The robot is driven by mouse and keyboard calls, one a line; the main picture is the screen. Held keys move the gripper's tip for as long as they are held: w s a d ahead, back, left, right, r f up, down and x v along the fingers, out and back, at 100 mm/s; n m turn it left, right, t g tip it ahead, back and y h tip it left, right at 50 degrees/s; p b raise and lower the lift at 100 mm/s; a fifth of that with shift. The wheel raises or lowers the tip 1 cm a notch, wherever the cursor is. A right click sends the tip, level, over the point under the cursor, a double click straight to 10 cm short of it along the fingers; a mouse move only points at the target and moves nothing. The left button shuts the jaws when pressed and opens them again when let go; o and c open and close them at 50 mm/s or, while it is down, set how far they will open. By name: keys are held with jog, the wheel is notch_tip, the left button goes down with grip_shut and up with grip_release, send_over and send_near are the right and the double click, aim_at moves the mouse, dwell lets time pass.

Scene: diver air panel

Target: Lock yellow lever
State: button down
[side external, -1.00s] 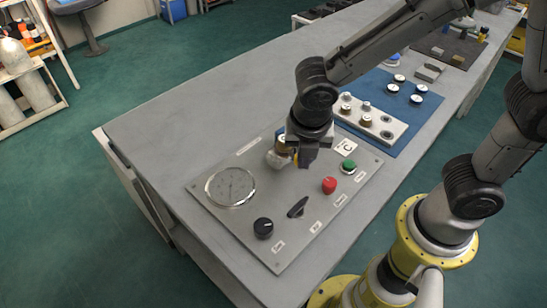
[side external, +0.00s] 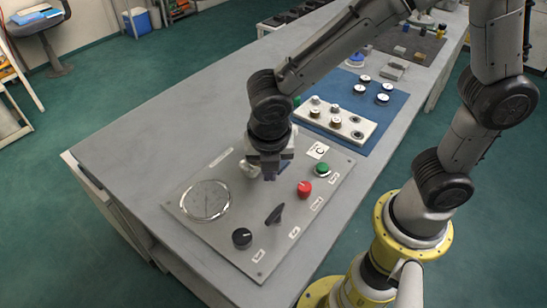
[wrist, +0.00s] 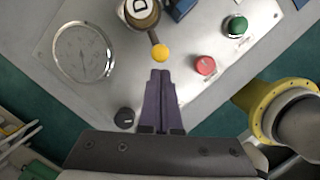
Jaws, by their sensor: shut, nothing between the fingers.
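The yellow lever shows in the wrist view as a yellow ball knob (wrist: 160,53) on a short brown stem. The stem runs up to a round valve marked D (wrist: 142,12), cut by the top edge. My gripper (wrist: 160,74) is shut and empty, its fingertips just below the knob in that picture. I cannot tell whether they touch it. In the side view my gripper (side external: 268,176) is low over the panel (side external: 225,240), beside the pale valve body (side external: 248,166). There the yellow knob is hidden behind my gripper.
The panel also carries a round gauge (side external: 205,200), a black knob (side external: 242,238), a black switch handle (side external: 275,215), a red button (side external: 304,189) and a green button (side external: 321,170). A white block with knobs (side external: 340,122) lies on a blue mat beyond. The bench's left side is clear.

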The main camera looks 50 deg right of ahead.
jog(key=s+a+v, duration=0.1)
jog(key=s+v, duration=0.1)
jog(key=v, duration=0.8)
jog(key=shift+a, duration=0.3)
jog(key=shift+f, duration=0.1)
